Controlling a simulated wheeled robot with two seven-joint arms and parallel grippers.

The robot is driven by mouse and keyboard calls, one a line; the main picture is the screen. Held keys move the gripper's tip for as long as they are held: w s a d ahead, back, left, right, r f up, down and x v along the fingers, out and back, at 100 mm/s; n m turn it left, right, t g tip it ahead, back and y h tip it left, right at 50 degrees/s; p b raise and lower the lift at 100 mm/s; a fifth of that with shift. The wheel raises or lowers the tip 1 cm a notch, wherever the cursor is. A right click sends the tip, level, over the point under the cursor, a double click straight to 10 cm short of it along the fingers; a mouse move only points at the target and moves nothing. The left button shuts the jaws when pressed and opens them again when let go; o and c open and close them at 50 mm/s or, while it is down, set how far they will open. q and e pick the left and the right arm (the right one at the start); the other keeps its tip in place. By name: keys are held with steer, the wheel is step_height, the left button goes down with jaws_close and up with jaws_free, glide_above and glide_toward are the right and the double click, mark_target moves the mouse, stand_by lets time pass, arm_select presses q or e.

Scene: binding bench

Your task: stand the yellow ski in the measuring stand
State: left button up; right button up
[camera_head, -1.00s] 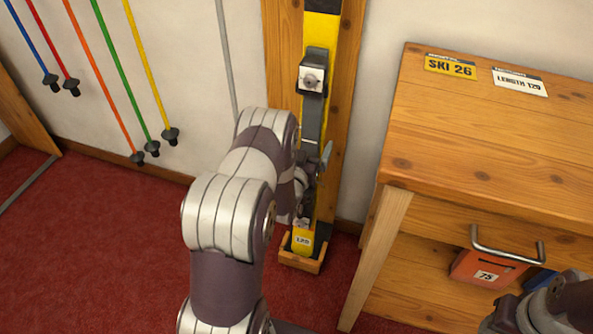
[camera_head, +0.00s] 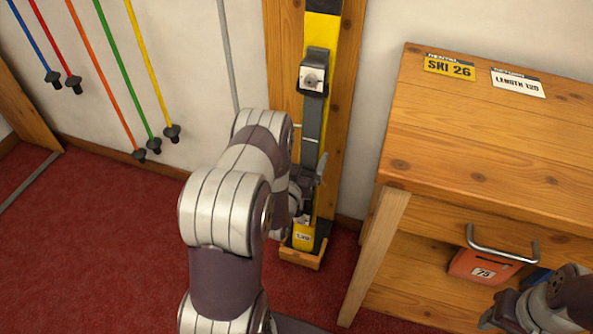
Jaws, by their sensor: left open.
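The yellow ski (camera_head: 322,28), yellow and black with grey bindings, stands upright against the wooden backboard of the measuring stand (camera_head: 275,60). Its lower end is at the small wooden foot block (camera_head: 300,259) on the floor; whether it bears fully on the block I cannot tell. My left gripper (camera_head: 309,182) is open at the ski's lower part, below the upper binding. My own arm partly hides it, so I cannot tell whether the fingers touch the ski. Part of my right arm shows at the bottom right; its jaws are not clear.
A wooden bench (camera_head: 480,130) stands at the right with a yellow "SKI 26" label (camera_head: 450,67) and a white length label (camera_head: 518,82). An orange box marked 75 (camera_head: 475,265) sits beneath. Several coloured poles (camera_head: 147,70) are along the left wall. The red floor at left is clear.

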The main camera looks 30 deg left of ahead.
arm_select(q)
steer(key=shift+p+v, duration=0.55)
steer(key=shift+v, duration=2.1)
steer(key=p+v, duration=0.1)
steer(key=v, duration=0.5)
steer(key=shift+d, duration=0.1)
